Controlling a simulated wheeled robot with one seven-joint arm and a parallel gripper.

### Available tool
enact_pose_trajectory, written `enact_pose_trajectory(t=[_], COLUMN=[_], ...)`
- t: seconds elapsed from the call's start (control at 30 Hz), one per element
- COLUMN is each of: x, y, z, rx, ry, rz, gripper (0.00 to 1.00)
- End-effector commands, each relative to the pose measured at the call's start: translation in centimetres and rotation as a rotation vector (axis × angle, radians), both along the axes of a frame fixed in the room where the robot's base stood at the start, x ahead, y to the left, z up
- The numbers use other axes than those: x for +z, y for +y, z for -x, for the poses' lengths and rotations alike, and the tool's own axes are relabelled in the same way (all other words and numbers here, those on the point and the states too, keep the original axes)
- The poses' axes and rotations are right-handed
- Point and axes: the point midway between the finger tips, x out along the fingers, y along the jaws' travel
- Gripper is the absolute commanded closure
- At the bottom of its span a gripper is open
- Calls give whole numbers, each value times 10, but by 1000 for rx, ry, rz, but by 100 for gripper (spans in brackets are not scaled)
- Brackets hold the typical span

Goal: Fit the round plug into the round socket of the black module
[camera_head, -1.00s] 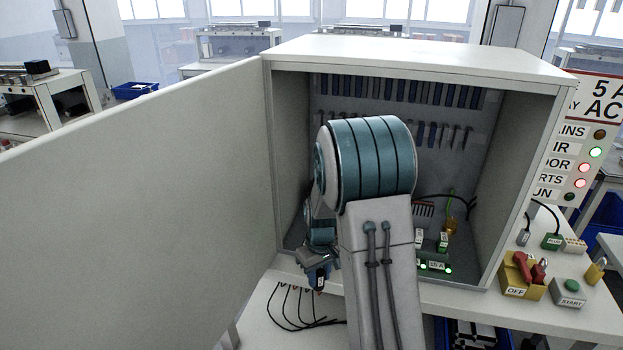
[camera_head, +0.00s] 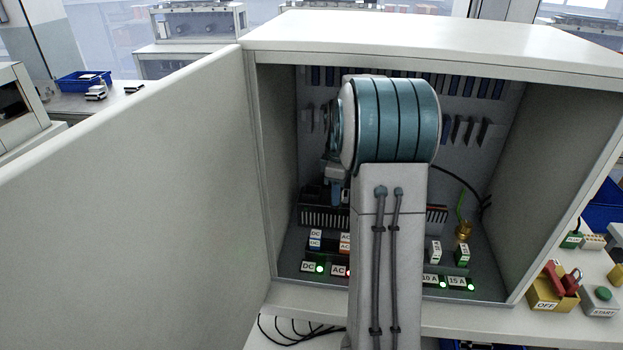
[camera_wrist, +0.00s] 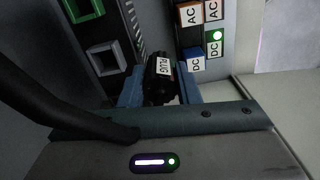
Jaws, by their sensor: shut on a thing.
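In the wrist view my gripper (camera_wrist: 160,88) has its blue fingers shut on a black plug (camera_wrist: 158,80) with a white PLUG label. A black module (camera_wrist: 108,25) stands at the upper left of that view, with a green-rimmed and a grey-rimmed opening, both squarish. I cannot make out a round socket. The plug is beside the module's lower right; I cannot tell whether they touch. In the head view my gripper (camera_head: 336,192) is inside the cabinet, at the left, above a dark slotted strip. My arm hides most of the plug and the middle of the cabinet there.
The cabinet (camera_head: 420,32) is open, its door (camera_head: 130,180) swung left. DC and AC blocks (camera_head: 330,242) stand on its floor near my gripper, and 10 A and 15 A parts (camera_head: 448,250) at the right. A thick black cable (camera_wrist: 60,100) crosses the left of the wrist view.

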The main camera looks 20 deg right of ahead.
Motion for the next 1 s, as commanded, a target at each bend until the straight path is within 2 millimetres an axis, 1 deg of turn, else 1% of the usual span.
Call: enact_pose_trajectory(t=[0.03, 0.2, 0.3, 0.4, 0.5, 0.67, 0.73, 0.9, 1.0], x=[2, 2, 2, 1, 1, 0, 1, -27, -35], y=[3, 11, 14, 17, 18, 20, 21, 21, 21], z=[-14, -52, -72, -87, -95, -102, -108, -106, -106], rx=[3, 2, 1, 1, -1, -2, -1, -1, -1], ry=[1, 1, 1, 0, 0, 1, 0, 4, 1], rz=[-1, -1, -1, 0, 0, 0, 0, -1, 0], gripper=[97, 97, 97, 97, 97, 97, 97, 97, 97])
